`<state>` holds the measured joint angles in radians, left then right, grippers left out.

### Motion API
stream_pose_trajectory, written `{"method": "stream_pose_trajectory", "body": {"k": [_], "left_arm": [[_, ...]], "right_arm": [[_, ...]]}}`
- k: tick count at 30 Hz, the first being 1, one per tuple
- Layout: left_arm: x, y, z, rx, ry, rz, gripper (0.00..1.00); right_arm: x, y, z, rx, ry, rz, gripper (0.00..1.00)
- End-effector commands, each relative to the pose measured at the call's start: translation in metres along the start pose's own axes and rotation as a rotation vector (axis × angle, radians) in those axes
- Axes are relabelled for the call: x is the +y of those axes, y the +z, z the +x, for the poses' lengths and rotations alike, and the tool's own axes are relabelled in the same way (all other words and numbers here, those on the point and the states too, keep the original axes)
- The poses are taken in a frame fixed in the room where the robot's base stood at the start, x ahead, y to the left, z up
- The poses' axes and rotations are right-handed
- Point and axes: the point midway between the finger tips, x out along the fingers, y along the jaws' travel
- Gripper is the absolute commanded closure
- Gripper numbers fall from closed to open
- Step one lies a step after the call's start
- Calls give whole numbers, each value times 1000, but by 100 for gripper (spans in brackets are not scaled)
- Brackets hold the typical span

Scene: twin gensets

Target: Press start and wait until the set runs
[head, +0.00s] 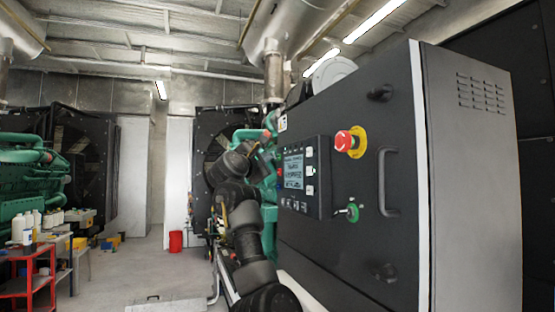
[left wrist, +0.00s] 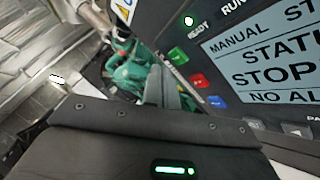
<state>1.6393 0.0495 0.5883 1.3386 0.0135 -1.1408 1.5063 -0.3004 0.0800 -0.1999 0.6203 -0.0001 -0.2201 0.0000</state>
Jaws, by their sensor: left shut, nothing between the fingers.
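The genset control panel (head: 304,178) sits on the dark front of the cabinet and also shows in the left wrist view. Its screen (left wrist: 268,55) reads "MANUAL", "STOP" partly cut off, and "NO AL". A green lamp (left wrist: 189,21) beside "READY" is lit. A green button (left wrist: 177,55), a red button (left wrist: 196,80) and a blue button (left wrist: 217,99) line the panel's edge. My left gripper (head: 267,138) is shut and empty beside the panel's left edge. Its fingertips (left wrist: 162,82) appear just left of the green and red buttons; contact cannot be told. My right gripper is out of view.
Green engine parts (left wrist: 135,75) stand behind my gripper. The floor (head: 135,265) at left is open near a red cart (head: 28,278).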

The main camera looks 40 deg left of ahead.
Motion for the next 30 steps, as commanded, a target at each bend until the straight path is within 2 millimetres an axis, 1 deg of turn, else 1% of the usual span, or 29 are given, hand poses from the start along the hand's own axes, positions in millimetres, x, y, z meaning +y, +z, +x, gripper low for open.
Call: {"method": "stream_pose_trajectory", "body": {"k": [15,24,30], "left_arm": [[0,0,0,0,0,0,100],[-4,5,6,0,0,0,100],[-5,5,6,0,0,0,100]], "right_arm": [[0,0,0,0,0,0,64],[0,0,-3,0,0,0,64],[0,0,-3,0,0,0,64]]}}
